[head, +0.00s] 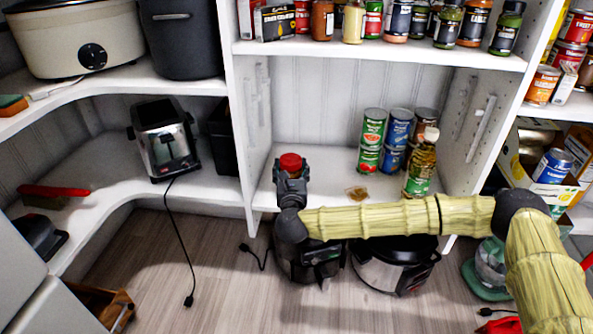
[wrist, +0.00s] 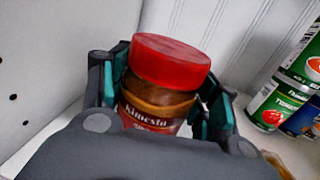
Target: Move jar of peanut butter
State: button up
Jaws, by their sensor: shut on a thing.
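The jar of peanut butter has a red lid and a brown body with a dark red label. In the wrist view the jar (wrist: 160,85) stands upright between the fingers of my gripper (wrist: 165,105), which is shut on it. In the head view the red-lidded jar (head: 290,162) shows at the end of my gripper (head: 290,180), at the left part of the middle shelf (head: 330,195). The jar's lower part is hidden by my gripper. I cannot tell whether its base touches the shelf.
Stacked cans (head: 372,140) and an oil bottle (head: 421,165) stand right of the jar. A brown patch (head: 357,193) lies on the shelf. The left side panel (head: 250,130) is close by. Appliances (head: 392,265) stand on the floor below.

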jog(key=shift+a, duration=1)
jog(key=o, duration=1.6)
jog(key=shift+c, duration=0.2)
jog(key=s+d, duration=0.1)
jog(key=s, duration=1.1)
jog(key=shift+d, duration=0.3)
